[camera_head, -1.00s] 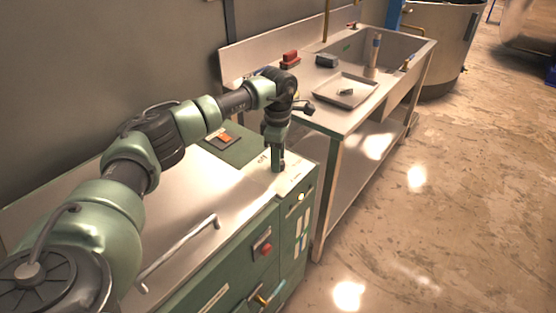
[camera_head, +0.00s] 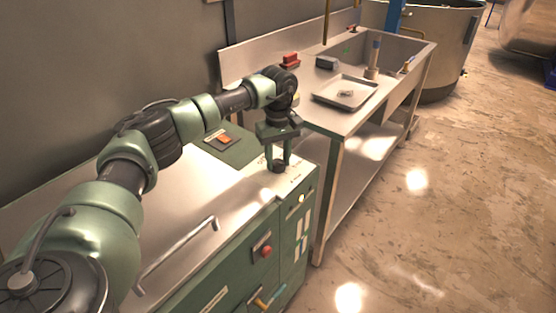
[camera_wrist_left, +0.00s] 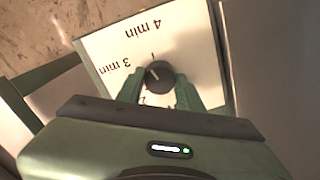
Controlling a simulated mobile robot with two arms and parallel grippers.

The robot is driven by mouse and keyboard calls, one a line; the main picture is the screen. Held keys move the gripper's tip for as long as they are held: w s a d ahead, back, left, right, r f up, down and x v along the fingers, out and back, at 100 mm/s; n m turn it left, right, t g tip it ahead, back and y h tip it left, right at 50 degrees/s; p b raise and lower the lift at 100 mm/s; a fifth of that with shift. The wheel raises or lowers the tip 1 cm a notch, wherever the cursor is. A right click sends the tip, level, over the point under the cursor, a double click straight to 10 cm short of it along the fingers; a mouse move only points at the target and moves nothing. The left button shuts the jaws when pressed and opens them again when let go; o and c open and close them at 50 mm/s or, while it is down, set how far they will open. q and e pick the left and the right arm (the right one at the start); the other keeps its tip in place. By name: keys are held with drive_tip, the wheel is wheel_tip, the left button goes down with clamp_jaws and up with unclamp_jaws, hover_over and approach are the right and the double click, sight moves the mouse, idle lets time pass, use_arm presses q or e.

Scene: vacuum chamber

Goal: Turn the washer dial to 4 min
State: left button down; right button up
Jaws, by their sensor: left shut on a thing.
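The washer dial (camera_head: 279,167) is a small black knob on a white panel (camera_wrist_left: 105,45) on top of the green washer cabinet. In the left wrist view the dial (camera_wrist_left: 159,76) has a light pointer mark on its upper left side. It points roughly between the "3 min" label (camera_wrist_left: 121,68) and the "4 min" label (camera_wrist_left: 143,28). My left gripper (camera_head: 278,162) points down, with one finger on each side of the dial, shut on it. The lower labels are partly hidden by the gripper. My right gripper is not in view.
A bar handle (camera_head: 180,253) stands on the washer's metal top. A red button (camera_head: 266,251) is on its front. To the right, a steel sink table (camera_head: 345,122) holds a tray (camera_head: 346,105), a red block (camera_head: 290,60) and a dark block (camera_head: 327,62).

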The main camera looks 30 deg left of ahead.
sight(278, 162)
use_arm(q)
drive_tip(key=shift+m, duration=1.6)
drive_tip(key=c, duration=0.9)
unclamp_jaws()
drive_tip(key=shift+r, duration=0.1)
wheel_tip(278, 162, up, 8)
drive_tip(key=shift+f+b, duration=0.15)
drive_tip(key=shift+b, duration=0.4)
